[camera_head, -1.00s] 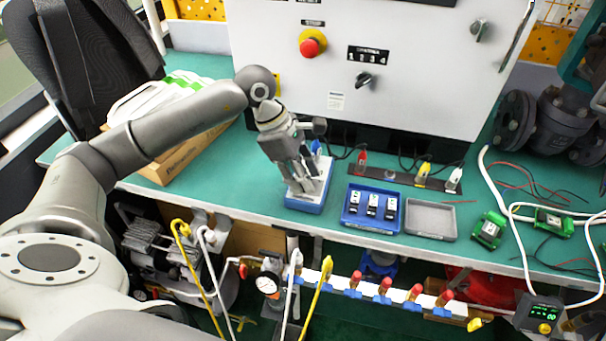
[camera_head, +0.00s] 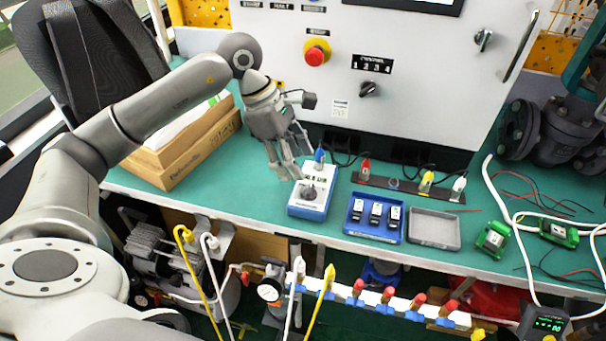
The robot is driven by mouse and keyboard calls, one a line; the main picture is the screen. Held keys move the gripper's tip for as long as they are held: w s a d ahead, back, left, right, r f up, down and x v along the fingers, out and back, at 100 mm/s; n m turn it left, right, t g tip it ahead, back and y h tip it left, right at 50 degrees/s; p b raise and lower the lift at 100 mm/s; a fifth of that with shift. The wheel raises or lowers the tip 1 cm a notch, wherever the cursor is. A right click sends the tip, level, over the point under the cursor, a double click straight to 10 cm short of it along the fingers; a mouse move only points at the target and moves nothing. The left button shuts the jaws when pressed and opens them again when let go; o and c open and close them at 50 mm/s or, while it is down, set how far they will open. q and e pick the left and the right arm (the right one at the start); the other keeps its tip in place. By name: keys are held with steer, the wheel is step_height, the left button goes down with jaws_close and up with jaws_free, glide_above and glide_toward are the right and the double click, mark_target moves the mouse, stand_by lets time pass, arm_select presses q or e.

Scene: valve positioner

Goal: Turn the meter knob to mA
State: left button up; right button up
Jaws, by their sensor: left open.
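The meter (camera_head: 318,205) is a small white-faced box with a blue body, lying on the green bench below the large grey panel. Its dark round knob (camera_head: 308,192) is in plain sight; the markings around it are too small to read, so I cannot tell its setting. My left gripper (camera_head: 288,172) is open and empty, with its fingers pointing down just above and left of the meter's upper edge. It appears apart from the knob. My right gripper is not in view.
A blue tray (camera_head: 352,225) with several small modules and a grey tray (camera_head: 408,232) sit right of the meter. A blue plug (camera_head: 319,156) stands behind it. A cardboard box (camera_head: 190,150) lies to the left. Hoses and fittings hang below the bench's front edge.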

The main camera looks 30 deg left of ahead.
arm_select(q)
steer(key=shift+v, duration=2.4)
